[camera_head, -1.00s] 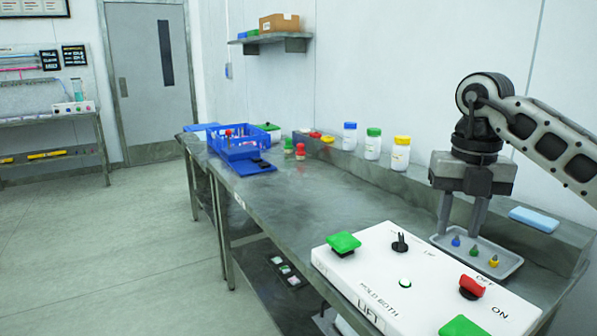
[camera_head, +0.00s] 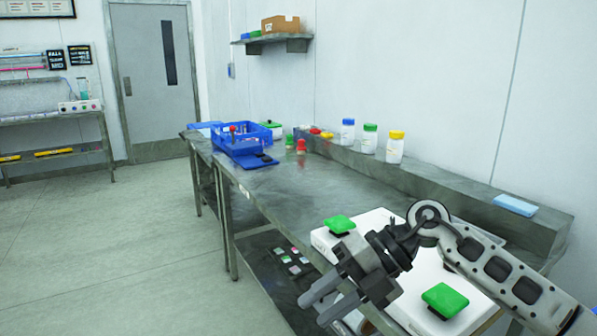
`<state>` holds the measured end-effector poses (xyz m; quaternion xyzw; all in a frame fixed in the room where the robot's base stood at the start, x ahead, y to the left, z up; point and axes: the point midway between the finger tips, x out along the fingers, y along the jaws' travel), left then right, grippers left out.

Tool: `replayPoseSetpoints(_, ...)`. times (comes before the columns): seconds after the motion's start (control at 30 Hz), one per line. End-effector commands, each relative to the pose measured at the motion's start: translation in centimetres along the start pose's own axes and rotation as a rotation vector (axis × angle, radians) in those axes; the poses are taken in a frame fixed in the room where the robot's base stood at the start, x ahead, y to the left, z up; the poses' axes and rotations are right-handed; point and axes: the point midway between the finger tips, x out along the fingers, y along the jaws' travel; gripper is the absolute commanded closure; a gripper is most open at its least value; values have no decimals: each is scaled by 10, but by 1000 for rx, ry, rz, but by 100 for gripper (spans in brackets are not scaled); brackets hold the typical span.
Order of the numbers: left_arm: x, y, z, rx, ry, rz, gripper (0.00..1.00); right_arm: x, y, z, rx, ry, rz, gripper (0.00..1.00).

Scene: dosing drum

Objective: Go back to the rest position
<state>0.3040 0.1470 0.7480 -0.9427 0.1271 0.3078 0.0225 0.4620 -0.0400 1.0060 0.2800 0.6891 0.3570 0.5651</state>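My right gripper (camera_head: 322,302) is at the lower middle, its fingers pointing down and left past the front edge of the bench. The fingers look a little apart with nothing between them. My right arm crosses over the white control box (camera_head: 422,289) and hides its middle. The red knob, the black switch and most of the grey tray are hidden behind my arm. My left gripper is not in view.
The metal bench (camera_head: 325,190) is clear in its middle. A blue crate (camera_head: 242,137) stands at its far end. Jars with blue (camera_head: 348,132), green (camera_head: 370,139) and yellow (camera_head: 395,147) lids stand along the back ledge, with a light blue pad (camera_head: 515,205) to the right. Small items lie on the lower shelf.

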Motion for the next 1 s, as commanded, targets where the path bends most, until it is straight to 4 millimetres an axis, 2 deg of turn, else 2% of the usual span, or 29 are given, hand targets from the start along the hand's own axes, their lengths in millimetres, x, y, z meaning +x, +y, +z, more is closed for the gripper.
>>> replayPoseSetpoints(0.03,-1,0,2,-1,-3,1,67,27,12,-12,16,23,175,65)
replayPoseSetpoints(0.13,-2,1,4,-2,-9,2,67,50,40,-24,94,-8,534,65)
replayPoseSetpoints(0.23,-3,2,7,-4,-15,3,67,50,51,-25,250,-97,859,65)
replayPoseSetpoints(0.33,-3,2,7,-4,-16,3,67,40,36,-16,479,-235,1125,65)
replayPoseSetpoints(0.37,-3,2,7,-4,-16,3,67,36,26,-14,559,-283,1191,65)
replayPoseSetpoints(0.47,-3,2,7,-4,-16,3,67,30,-27,-9,866,-463,1354,65)
replayPoseSetpoints(0.53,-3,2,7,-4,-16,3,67,33,-76,-14,1109,-596,1412,65)
replayPoseSetpoints(0.6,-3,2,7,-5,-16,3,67,42,-127,-30,1349,-716,1422,65)
replayPoseSetpoints(0.7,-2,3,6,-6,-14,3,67,60,-187,-62,1646,-845,1376,65)
replayPoseSetpoints(0.83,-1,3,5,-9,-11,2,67,82,-238,-108,1931,-943,1277,65)
replayPoseSetpoints(0.9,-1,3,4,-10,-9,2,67,90,-254,-127,2031,-969,1231,65)
replayPoseSetpoints(1.0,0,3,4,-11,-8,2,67,98,-266,-144,2115,-991,1184,65)
